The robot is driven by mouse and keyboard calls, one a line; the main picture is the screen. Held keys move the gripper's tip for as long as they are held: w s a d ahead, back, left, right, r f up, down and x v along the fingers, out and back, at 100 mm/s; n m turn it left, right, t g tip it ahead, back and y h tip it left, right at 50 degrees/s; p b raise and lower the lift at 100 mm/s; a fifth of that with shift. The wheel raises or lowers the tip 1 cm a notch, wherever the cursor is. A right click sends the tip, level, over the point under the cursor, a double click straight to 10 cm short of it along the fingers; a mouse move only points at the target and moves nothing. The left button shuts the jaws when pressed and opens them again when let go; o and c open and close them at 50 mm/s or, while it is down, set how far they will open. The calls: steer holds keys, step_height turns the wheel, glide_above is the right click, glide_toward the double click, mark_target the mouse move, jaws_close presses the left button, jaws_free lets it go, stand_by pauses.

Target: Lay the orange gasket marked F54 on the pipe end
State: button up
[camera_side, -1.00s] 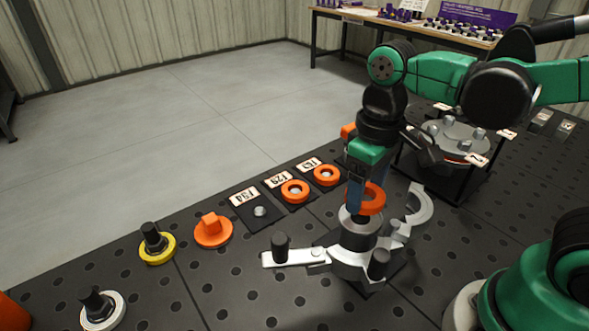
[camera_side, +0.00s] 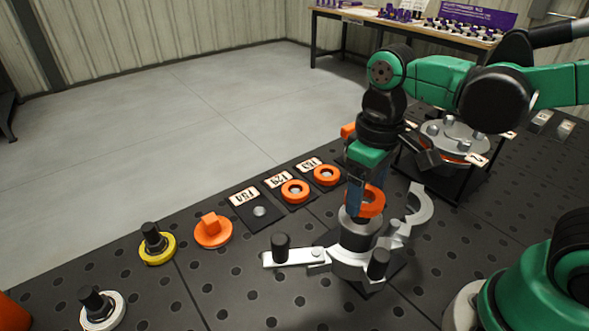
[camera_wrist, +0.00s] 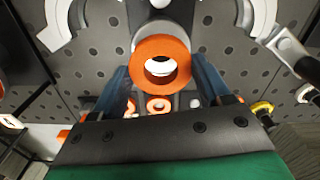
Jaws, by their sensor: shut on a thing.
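My gripper (camera_side: 357,198) is shut on an orange gasket ring (camera_side: 377,202), which also shows in the wrist view (camera_wrist: 162,45) between the two blue fingers (camera_wrist: 162,88). No marking can be read on it. The gasket is just above the grey pipe end (camera_side: 352,226), looks tilted in the side view, and sits toward the right of the pipe's top. Whether it touches the rim I cannot tell. The pipe stands in a silver clamp (camera_side: 345,262) with dark knobs.
Two orange rings (camera_side: 295,192) (camera_side: 327,176) lie on labelled black pads behind the pipe. The left pad (camera_side: 249,208) holds only a small peg. A bolted flange stand (camera_side: 452,150) stands at right.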

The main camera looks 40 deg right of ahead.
steer(key=shift+f, duration=1.45)
steer(key=o, duration=1.2)
steer(key=shift+o, duration=0.2)
steer(key=shift+r, duration=0.15)
step_height(320, 180, up, 7)
